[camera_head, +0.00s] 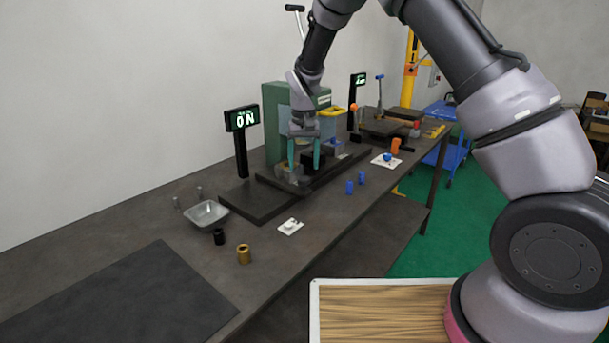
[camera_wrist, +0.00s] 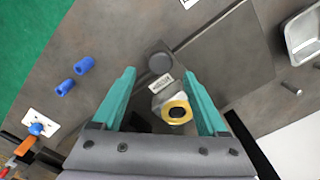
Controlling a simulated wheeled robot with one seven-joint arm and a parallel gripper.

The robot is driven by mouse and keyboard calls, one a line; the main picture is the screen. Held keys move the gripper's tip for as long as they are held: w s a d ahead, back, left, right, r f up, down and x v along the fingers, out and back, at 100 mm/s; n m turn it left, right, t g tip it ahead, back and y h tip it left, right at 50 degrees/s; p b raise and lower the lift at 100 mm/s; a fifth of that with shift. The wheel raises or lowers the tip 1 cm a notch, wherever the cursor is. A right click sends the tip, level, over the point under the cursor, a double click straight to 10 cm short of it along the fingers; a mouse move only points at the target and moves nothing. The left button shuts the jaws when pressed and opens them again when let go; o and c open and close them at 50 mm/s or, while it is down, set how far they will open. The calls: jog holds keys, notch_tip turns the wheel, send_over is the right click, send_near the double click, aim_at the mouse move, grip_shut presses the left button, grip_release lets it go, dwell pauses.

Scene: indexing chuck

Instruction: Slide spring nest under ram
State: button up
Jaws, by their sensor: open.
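In the wrist view, a grey block with a yellow ring around a dark hole (camera_wrist: 177,113), apparently the spring nest, lies between the teal fingers of my gripper (camera_wrist: 159,75). A white label and a dark round knob (camera_wrist: 159,63) sit beyond it, around the fingertips. In the head view my gripper (camera_head: 303,166) is open, pointing down over the dark base plate in front of the green press (camera_head: 276,125). No finger is clearly touching the nest. The ram is not clearly visible; my arm and gripper cover part of the press.
A metal tray (camera_head: 206,213), a black bushing (camera_head: 219,236) and a brass bushing (camera_head: 243,254) stand on the bench at front left. Blue pegs (camera_head: 349,187) stand to the right. A lit sign (camera_head: 242,119) rises left of the press. The front left bench mat is clear.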

aim_at(303, 178)
jog(key=shift+f, duration=2.3)
jog(key=shift+c, duration=0.3)
grip_shut()
jog(key=shift+a, duration=0.1)
